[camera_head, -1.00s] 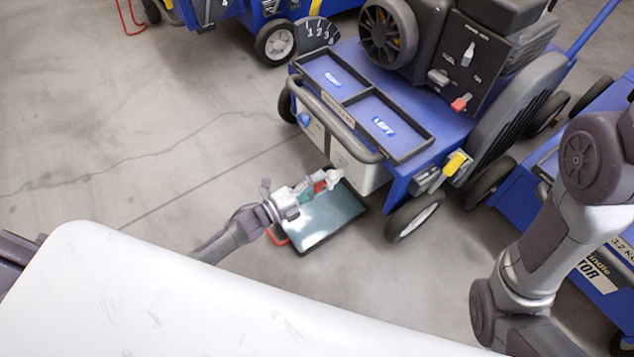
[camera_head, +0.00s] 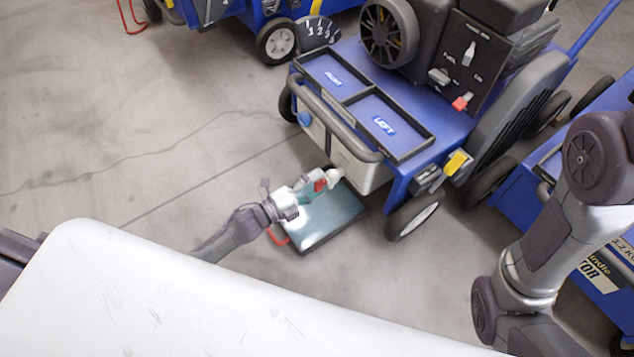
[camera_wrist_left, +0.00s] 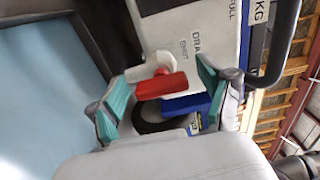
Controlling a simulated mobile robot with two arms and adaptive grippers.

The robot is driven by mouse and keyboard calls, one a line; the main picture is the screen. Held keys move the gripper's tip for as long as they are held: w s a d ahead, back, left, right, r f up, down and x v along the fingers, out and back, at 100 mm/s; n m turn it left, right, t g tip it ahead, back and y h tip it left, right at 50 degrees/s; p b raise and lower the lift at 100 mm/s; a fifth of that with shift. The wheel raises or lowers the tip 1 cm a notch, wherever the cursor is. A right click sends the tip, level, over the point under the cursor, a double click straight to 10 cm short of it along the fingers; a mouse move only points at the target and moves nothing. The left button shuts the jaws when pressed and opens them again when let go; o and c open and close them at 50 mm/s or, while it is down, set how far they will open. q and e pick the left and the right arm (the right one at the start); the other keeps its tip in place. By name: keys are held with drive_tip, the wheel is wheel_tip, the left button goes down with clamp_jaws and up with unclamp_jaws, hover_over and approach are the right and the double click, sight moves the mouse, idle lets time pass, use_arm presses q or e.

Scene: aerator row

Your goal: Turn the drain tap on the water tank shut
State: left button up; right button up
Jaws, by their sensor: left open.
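The water tank (camera_head: 358,174) is the pale box at the near end of the blue cart; it also shows in the left wrist view (camera_wrist_left: 176,26), with a DRAIN SHUT label. Its drain tap has a white body (camera_wrist_left: 152,66) and a red lever (camera_wrist_left: 162,86). In the head view the red lever (camera_head: 320,185) is small and partly covered. My left gripper (camera_head: 315,186) is at the tap. In the left wrist view its teal fingers (camera_wrist_left: 158,92) are open on either side of the red lever, with gaps visible. My right gripper is out of view.
A shallow dark-rimmed tray (camera_head: 328,222) lies on the floor below the tap. The cart's grey handle bar (camera_head: 335,125) runs above the tank, and a wheel (camera_head: 414,216) stands to the right. Another blue cart (camera_head: 540,205) is farther right. Floor to the left is clear.

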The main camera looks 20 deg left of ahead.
use_arm(q)
drive_tip(key=v, duration=1.1)
drive_tip(key=shift+s+a, duration=0.25)
drive_tip(key=shift+a, duration=0.05)
